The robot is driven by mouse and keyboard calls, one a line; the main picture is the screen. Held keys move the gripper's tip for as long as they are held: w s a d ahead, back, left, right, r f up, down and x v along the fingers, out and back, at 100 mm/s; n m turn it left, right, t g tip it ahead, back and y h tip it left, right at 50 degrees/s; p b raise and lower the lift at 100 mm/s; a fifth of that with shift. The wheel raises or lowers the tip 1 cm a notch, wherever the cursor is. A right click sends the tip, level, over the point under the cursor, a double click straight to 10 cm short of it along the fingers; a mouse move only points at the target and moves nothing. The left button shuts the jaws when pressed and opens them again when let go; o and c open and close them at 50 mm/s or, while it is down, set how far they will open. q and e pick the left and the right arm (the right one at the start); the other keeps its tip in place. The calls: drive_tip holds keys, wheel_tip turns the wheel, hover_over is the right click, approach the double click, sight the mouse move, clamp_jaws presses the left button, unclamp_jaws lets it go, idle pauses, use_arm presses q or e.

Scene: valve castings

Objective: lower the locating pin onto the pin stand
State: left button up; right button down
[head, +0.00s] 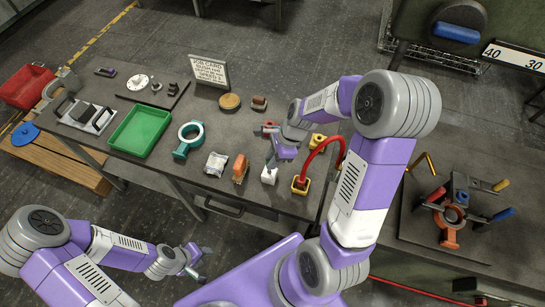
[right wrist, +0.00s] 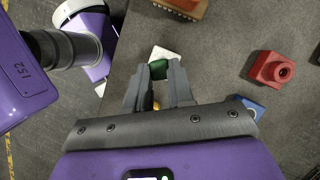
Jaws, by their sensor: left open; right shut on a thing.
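My right gripper (right wrist: 158,75) is shut on a small green piece, which I take for the locating pin (right wrist: 158,68); only its upper part shows between the fingertips. A white block, likely the pin stand (right wrist: 163,51), lies just beyond and partly behind the pin. In the head view the white stand (head: 269,177) is on the bench directly below my right gripper (head: 271,160). The pin is hard to make out there, and I cannot tell whether it touches the stand. My left gripper (head: 192,262) is open and empty, off the bench's front edge.
An orange-brown brush (head: 239,168) and a crumpled packet (head: 216,164) lie left of the stand. A yellow block with a red part (head: 300,184) is close on its right. A red block (right wrist: 273,68) and a blue piece (right wrist: 246,105) lie near the right gripper. A green tray (head: 140,131) is farther left.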

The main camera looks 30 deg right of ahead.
drive_tip(key=shift+f, duration=0.3)
idle(0.4)
drive_tip(key=shift+f+b, duration=1.3)
drive_tip(key=shift+f, duration=0.45)
drive_tip(key=c, duration=0.9)
unclamp_jaws()
drive_tip(key=w+p+v, duration=0.1)
drive_tip(key=p+v, duration=0.1)
drive_tip(key=v, duration=0.5)
drive_tip(key=shift+s+r+p, duration=0.3)
drive_tip(key=shift+s+p, duration=0.05)
drive_tip(key=shift+s, duration=0.2)
drive_tip(key=shift+d, duration=0.1)
